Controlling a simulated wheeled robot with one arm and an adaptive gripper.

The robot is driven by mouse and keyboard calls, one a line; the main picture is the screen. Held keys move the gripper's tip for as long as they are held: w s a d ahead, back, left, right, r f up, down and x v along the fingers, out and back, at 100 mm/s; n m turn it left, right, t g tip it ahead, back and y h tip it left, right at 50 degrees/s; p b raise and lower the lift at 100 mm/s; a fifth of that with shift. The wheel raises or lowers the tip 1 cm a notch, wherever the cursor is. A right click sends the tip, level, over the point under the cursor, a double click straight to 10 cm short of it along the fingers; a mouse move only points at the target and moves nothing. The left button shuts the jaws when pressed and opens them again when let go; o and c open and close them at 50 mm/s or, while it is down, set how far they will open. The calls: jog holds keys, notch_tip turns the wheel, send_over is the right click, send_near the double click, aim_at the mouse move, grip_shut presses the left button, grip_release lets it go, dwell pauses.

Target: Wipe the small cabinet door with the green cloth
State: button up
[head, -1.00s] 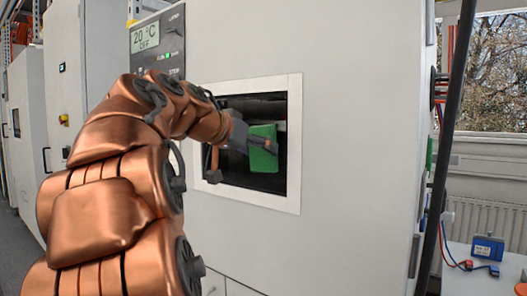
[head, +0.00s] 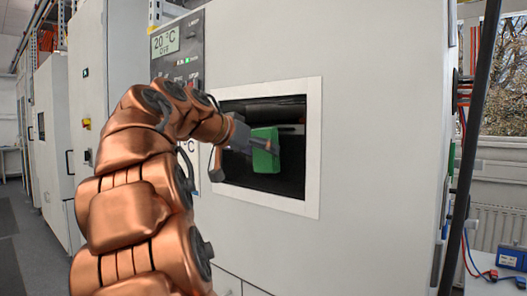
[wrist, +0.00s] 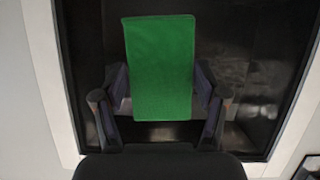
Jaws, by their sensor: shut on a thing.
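The green cloth (head: 265,158) is a green block-like pad in the head view. In the wrist view the cloth (wrist: 160,55) stands upright between the fingers. My gripper (head: 256,140) is shut on it; both fingers show in the wrist view, one on each side of the cloth. The small cabinet door shows as a dark, glossy panel (head: 290,180) inside a white frame (head: 313,150), on the front of the large white cabinet. The cloth is in front of the dark panel. I cannot tell whether it touches it.
A control panel (head: 190,62) with a temperature display is up and left of the frame. A dark vertical pole (head: 470,150) stands at the right, near cables and a blue device (head: 511,258) on a table. Floor (head: 28,240) is open at the left.

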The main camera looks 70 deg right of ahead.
aim_at(294, 147)
jog(key=shift+w+d+r+p, duration=0.8)
jog(key=shift+w+p, duration=0.8)
jog(key=shift+w, duration=1.65)
jog(key=shift+w+d+r+p, duration=0.45)
jog(key=shift+w+d+p, duration=0.9)
jog(key=shift+w, duration=1.85)
jog(key=shift+s+a+b, duration=0.9)
jog(key=shift+s+b, duration=0.45)
jog(key=shift+s, duration=1.45)
jog(key=shift+s+a+b, duration=0.9)
jog(key=shift+s+b, duration=0.4)
jog(key=shift+s, duration=1.45)
jog(key=shift+s+a+b, duration=0.9)
jog(key=shift+s+b, duration=0.45)
jog(key=shift+s, duration=1.45)
jog(key=shift+s+a+f+b, duration=0.1)
jog(key=shift+s+a+b, duration=0.15)
jog(key=shift+s, duration=0.6)
jog(key=shift+s+a+b, duration=0.1)
jog(key=shift+s+b, duration=0.2)
jog(key=shift+s, duration=0.5)
